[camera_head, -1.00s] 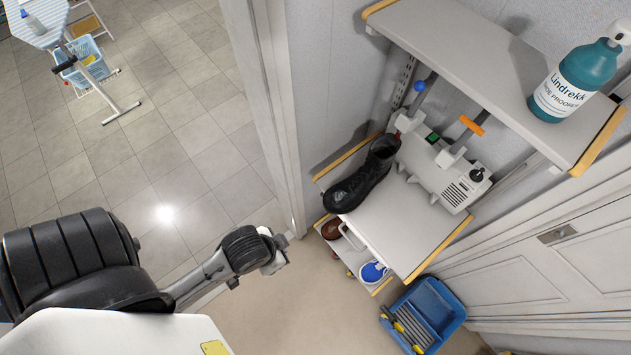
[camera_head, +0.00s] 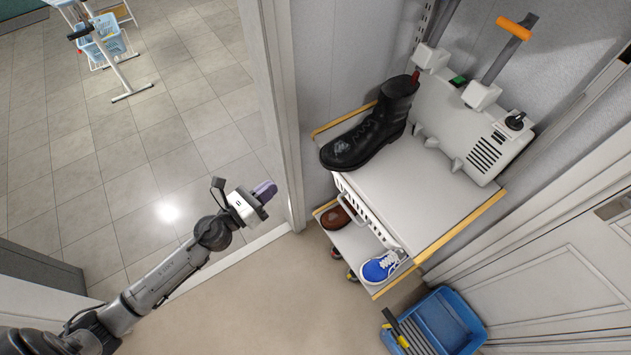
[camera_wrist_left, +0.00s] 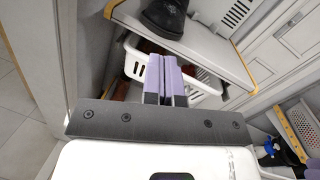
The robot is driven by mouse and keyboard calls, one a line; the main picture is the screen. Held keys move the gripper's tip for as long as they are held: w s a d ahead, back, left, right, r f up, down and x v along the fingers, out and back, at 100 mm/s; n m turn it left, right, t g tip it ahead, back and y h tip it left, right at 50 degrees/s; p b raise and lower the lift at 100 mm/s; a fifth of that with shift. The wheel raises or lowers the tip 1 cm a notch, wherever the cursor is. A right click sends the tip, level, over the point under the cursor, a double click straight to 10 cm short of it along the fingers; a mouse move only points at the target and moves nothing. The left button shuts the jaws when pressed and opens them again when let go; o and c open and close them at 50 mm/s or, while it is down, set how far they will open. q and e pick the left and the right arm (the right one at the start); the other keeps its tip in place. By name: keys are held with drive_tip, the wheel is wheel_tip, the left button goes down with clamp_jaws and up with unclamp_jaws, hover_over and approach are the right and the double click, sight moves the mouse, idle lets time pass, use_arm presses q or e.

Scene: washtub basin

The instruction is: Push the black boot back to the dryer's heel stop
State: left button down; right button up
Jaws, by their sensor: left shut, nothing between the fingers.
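The black boot (camera_head: 369,131) stands on the left part of the shelf top, toe pointing left and toward me, heel near the dryer. The toe of the boot (camera_wrist_left: 164,16) shows at the top of the left wrist view. The white boot dryer (camera_head: 462,127) stands against the wall behind the shelf, with short pegs along its front. My left gripper (camera_head: 266,191) is shut and empty, out in front of the shelf and to the left of the boot, apart from it. Its purple fingers (camera_wrist_left: 166,80) lie together in the wrist view. My right gripper is not in view.
A lower shelf holds a brown shoe (camera_head: 336,217) and a blue sneaker (camera_head: 380,267), beside a white basket (camera_head: 366,211). A blue tub (camera_head: 437,321) sits on the floor. A door frame (camera_head: 279,110) stands left of the shelf. The shelf top (camera_head: 416,197) right of the boot is clear.

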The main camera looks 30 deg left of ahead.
use_arm(q)
wheel_tip(320, 180, down, 3)
drive_tip(key=m+g+h+b, duration=0.1)
drive_tip(key=m+h, duration=0.1)
drive_tip(key=m, duration=0.2)
drive_tip(key=p, duration=0.2)
approach(323, 165)
drive_tip(key=shift+m, duration=0.3)
drive_tip(key=x, duration=0.5)
drive_tip(key=shift+w+d+r, duration=0.15)
drive_tip(key=shift+w, duration=0.1)
drive_tip(key=shift+x, duration=1)
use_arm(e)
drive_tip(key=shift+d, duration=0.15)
